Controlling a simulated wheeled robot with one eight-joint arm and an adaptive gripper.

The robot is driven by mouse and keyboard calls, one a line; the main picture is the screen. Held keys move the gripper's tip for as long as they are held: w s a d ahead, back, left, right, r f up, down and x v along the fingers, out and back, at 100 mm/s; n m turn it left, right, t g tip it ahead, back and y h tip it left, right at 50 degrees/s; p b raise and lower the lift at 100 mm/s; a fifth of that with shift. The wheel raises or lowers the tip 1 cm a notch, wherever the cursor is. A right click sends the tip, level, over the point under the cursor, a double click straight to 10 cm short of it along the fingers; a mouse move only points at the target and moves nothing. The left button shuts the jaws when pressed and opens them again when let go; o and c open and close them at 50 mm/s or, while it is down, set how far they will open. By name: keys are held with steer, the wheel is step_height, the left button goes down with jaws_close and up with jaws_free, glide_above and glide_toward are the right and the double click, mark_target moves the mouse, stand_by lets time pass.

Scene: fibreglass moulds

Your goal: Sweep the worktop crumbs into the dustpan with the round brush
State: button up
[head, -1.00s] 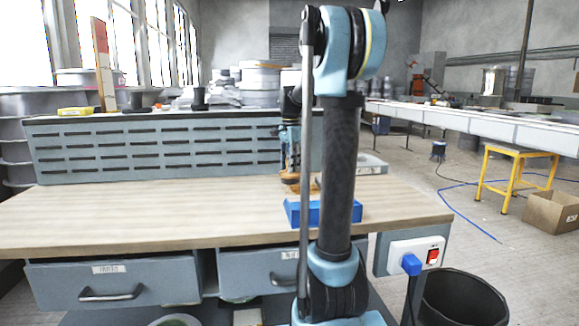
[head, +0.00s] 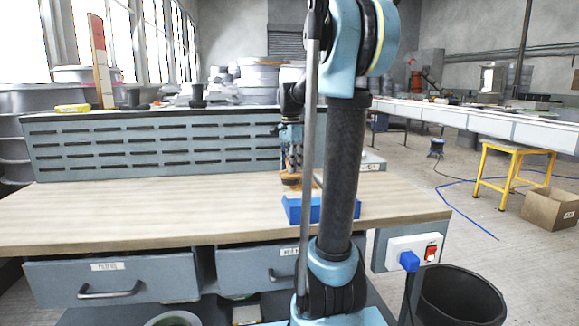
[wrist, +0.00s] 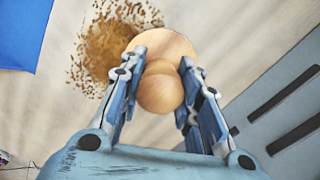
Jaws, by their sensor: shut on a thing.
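My gripper (wrist: 160,63) is shut on the round brush (wrist: 160,92), with a finger on each side of its pale wooden knob. In the head view the brush (head: 291,180) is low over the worktop (head: 150,205), bristle side down; I cannot tell whether it touches. The brown crumbs (wrist: 105,48) lie in a loose patch beside the brush, partly hidden by its edge in the wrist view. The blue dustpan (head: 294,211) sits at the front of the worktop, partly hidden behind my arm. Its edge (wrist: 22,30) shows at the wrist view's top left corner.
A slotted grey back panel (head: 150,143) rises behind the worktop, close to the brush. The worktop's left side is clear. A socket box (head: 410,252) with a blue plug hangs at the right front. A black bin (head: 460,300) stands below it.

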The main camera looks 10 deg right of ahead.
steer(key=shift+s, duration=4.75)
steer(key=shift+f, duration=0.1)
step_height(320, 180, up, 7)
